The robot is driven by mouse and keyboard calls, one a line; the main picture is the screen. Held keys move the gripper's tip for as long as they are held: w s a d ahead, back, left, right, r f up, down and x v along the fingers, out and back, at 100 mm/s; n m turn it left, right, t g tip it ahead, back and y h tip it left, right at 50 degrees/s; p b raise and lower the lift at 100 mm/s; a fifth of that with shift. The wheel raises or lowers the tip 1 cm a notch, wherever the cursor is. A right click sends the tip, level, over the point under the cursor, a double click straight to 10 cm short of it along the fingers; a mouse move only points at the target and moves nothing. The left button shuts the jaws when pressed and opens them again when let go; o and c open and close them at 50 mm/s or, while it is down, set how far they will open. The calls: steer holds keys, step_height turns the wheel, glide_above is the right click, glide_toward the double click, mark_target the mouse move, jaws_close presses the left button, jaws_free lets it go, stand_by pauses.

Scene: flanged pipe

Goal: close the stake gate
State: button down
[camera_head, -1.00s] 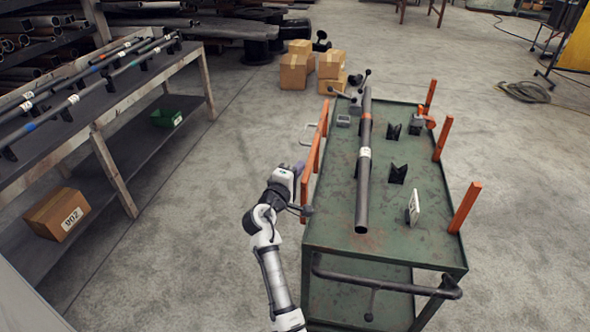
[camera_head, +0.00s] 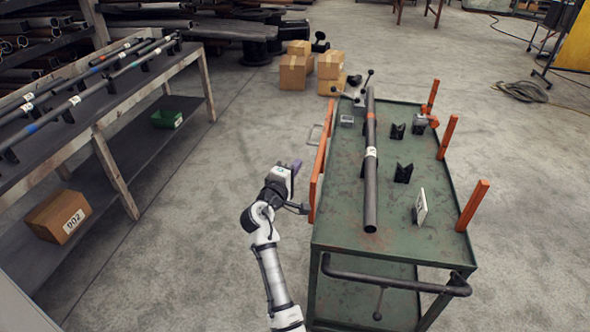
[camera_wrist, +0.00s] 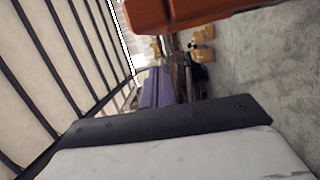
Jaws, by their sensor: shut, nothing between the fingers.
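The stake gate (camera_head: 319,165) is the long orange bar along the left side of the green cart (camera_head: 340,236). It looks nearly in line with the cart's left edge; whether it is latched cannot be told. My gripper (camera_head: 303,208) is shut and empty, just left of the gate's near end. It is very close to the gate, and whether they touch is unclear. In the wrist view an orange bar (camera_wrist: 190,12), probably the gate, crosses the top. The fingertips are not clear there.
A long dark pipe (camera_head: 370,190) lies along the cart, beside black V-blocks (camera_head: 403,173). Orange stakes (camera_head: 472,207) stand on the right side. A rack (camera_head: 112,160) with pipes stands left, cardboard boxes (camera_head: 296,70) behind.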

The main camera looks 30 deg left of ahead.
steer(key=s+b, duration=0.2)
steer(key=s, duration=0.8)
steer(key=shift+a+b, duration=0.2)
steer(key=shift+b, duration=0.15)
